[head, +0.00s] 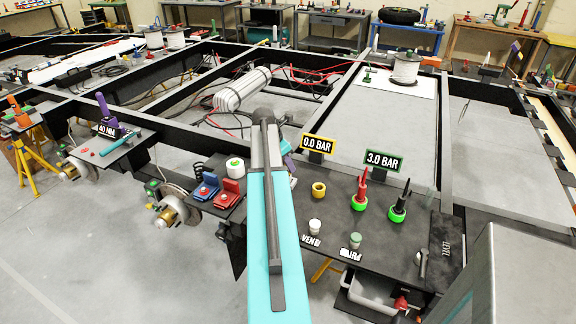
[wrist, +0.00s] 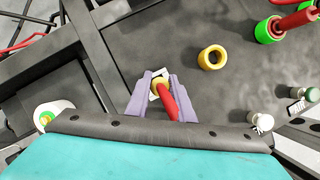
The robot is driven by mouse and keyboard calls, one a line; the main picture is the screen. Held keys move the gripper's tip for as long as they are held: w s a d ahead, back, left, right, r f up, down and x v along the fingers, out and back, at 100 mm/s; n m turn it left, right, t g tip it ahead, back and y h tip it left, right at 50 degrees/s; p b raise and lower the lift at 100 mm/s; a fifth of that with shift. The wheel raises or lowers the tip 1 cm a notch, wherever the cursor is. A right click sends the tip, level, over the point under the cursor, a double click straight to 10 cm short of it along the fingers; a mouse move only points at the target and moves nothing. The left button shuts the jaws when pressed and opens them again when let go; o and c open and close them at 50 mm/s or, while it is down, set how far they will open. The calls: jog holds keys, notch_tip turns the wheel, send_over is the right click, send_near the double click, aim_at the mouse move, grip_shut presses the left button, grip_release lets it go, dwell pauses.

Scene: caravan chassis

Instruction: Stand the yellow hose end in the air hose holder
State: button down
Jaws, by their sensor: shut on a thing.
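The hose end (wrist: 170,103), red with a yellow collar, is between the lilac fingers of my gripper (wrist: 160,78) in the wrist view. The gripper is shut on it. A yellow ring-shaped holder (wrist: 212,57) with an open, empty middle is on the dark plate, up and right of the gripper and apart from it. It also shows in the head view (head: 319,189), right of my teal arm. There, my arm hides the hose end and most of the gripper; only a lilac bit (head: 286,149) shows.
On the plate (head: 340,222), red and black fittings stand in green rings (head: 360,203) right of the yellow holder. White (head: 315,226) and green (head: 355,240) knobs are in front. Signs reading 0.0 BAR (head: 317,144) and 3.0 BAR (head: 383,161) stand behind. Black chassis beams surround it.

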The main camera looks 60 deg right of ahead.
jog(key=shift+f, duration=0.55)
jog(key=shift+f, duration=0.1)
jog(key=c, duration=1.5)
grip_release()
jog(key=shift+c, duration=0.2)
jog(key=b+v, duration=0.1)
jog(key=v, duration=1.1)
jog(key=shift+b, duration=0.4)
jog(key=shift+w+a, duration=0.1)
